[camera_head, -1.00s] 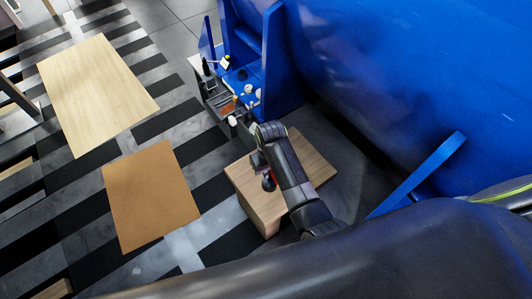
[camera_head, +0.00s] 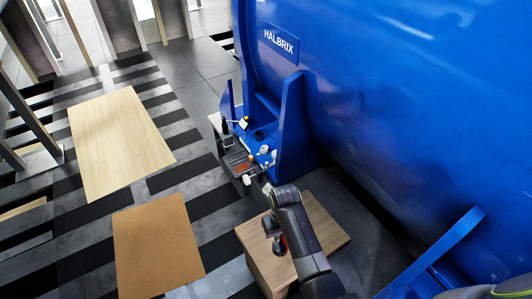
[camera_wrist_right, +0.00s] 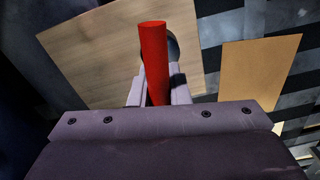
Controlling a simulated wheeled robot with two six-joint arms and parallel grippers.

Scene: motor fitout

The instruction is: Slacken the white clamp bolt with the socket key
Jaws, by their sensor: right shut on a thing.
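My right gripper (camera_head: 279,236) is above the wooden block and shut on a red-handled tool (camera_wrist_right: 153,55), which I take to be the socket key. In the right wrist view the red handle stands between the two fingers (camera_wrist_right: 157,92). Its lower end is hidden by the gripper, and a dark round part shows behind it. Small white parts show on the blue machine's bracket, one at its front (camera_head: 246,180) and one higher up (camera_head: 264,150). I cannot tell which is the clamp bolt. The tool is apart from them. My left gripper is out of view.
The wooden block (camera_head: 325,228) stands under my right arm. The large blue machine (camera_head: 400,110) fills the right side, with an upright blue plate (camera_head: 291,115) beside the small fittings. A pale board (camera_head: 120,140) and a brown board (camera_head: 155,250) lie on the striped floor at left.

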